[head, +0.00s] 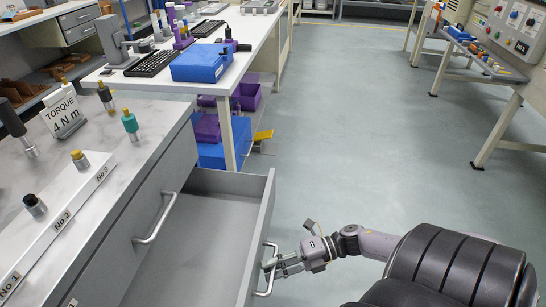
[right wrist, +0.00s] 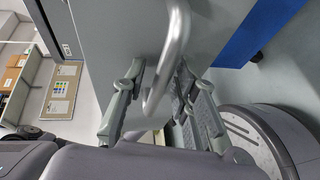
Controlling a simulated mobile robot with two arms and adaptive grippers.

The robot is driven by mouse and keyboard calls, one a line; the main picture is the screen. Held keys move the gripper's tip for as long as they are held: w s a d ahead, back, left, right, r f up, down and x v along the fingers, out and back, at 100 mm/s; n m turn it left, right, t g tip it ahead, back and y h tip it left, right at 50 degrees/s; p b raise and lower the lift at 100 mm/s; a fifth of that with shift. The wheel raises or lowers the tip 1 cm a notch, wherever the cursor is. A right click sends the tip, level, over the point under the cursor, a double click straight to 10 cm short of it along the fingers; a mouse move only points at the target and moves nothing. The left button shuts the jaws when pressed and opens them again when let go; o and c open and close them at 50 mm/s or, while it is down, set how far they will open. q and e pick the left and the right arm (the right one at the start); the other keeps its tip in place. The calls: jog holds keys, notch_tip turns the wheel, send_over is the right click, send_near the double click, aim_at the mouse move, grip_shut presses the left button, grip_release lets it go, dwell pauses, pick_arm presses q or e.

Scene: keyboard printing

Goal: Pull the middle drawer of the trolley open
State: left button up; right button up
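The trolley (head: 128,160) stands at the left of the head view with a marbled top. Its top drawer is closed, with a bar handle (head: 156,218). Below it, a grey drawer (head: 215,185) is pulled well out and looks empty. My right gripper (head: 272,266) is at this open drawer's handle (head: 268,285). In the right wrist view, the handle bar (right wrist: 178,40) passes between the two fingers of my right gripper (right wrist: 157,75). The fingers stand apart, with a gap beside the bar. The lower part of the trolley is hidden. My left gripper is not in view.
Screwdriver bits, a torque sign (head: 62,112) and a numbered white strip (head: 75,195) are on the trolley top. A white table (head: 255,28) with keyboards and a blue box (head: 202,63) stands behind the trolley. The floor (head: 350,120) right of the drawer is clear.

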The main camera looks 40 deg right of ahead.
dwell(0.3)
jog(key=v, duration=1.2)
dwell(0.3)
